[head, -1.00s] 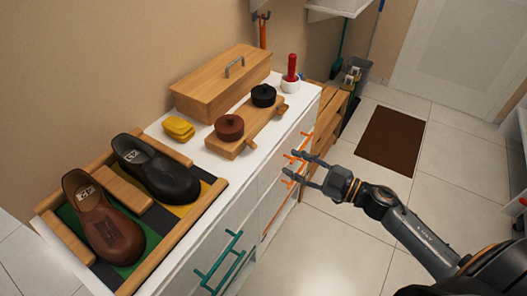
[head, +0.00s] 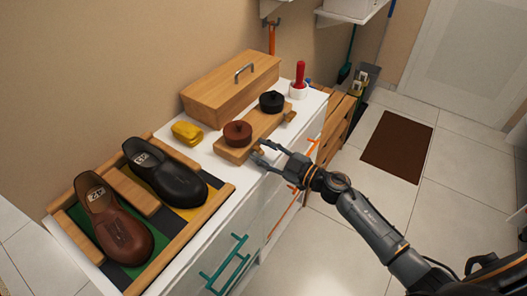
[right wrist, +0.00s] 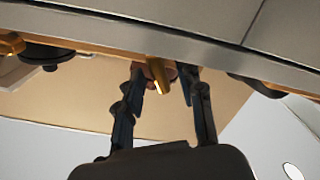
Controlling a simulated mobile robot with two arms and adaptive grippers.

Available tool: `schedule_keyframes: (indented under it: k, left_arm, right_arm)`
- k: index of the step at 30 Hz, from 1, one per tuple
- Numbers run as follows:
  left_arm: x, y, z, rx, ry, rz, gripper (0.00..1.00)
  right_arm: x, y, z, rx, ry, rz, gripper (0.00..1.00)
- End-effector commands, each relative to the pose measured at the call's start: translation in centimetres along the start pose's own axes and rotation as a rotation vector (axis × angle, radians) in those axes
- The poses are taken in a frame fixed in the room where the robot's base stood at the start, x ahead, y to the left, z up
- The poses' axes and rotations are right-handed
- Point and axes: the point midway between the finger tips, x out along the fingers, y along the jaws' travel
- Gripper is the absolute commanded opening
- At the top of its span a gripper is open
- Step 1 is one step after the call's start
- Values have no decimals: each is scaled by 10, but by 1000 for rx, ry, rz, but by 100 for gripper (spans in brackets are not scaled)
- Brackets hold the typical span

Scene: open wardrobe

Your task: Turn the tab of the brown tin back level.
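The brown tin (head: 237,132) sits at the left end of a wooden rack (head: 231,154) on the white cabinet top. Its wooden tab (right wrist: 158,78) shows in the right wrist view, sticking out between my fingertips and slightly slanted in the picture. My right gripper (head: 262,151) is at the front of the tin, and its fingers partly hide the tab in the head view. In the right wrist view the gripper (right wrist: 164,76) is open, with a finger on each side of the tab and gaps visible. My left gripper is not in view.
A black tin (head: 271,101) with its own tab (head: 290,117) sits at the rack's right end. A wooden box (head: 228,92) stands behind, a yellow object (head: 187,132) to the left, and a shoe tray (head: 186,236) farther left. Drawer handles (head: 225,266) project from the cabinet front.

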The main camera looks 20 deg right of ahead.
Motion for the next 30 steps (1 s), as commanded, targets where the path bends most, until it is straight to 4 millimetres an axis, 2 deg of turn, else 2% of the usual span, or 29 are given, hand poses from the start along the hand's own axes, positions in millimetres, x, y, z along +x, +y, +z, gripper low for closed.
schedule_keyframes:
  k: [2, 7, 20, 30]
  left_arm:
    - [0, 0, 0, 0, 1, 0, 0]
    - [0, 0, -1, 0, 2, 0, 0]
    - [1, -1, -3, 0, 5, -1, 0]
    - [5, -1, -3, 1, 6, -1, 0]
  right_arm:
    - [0, 0, 0, 0, 0, 0, 36]
    - [0, 0, 0, 0, 1, 0, 1]
    - [0, -1, 0, -42, 1, -1, 0]
    - [0, -2, 1, -273, 1, -1, 0]
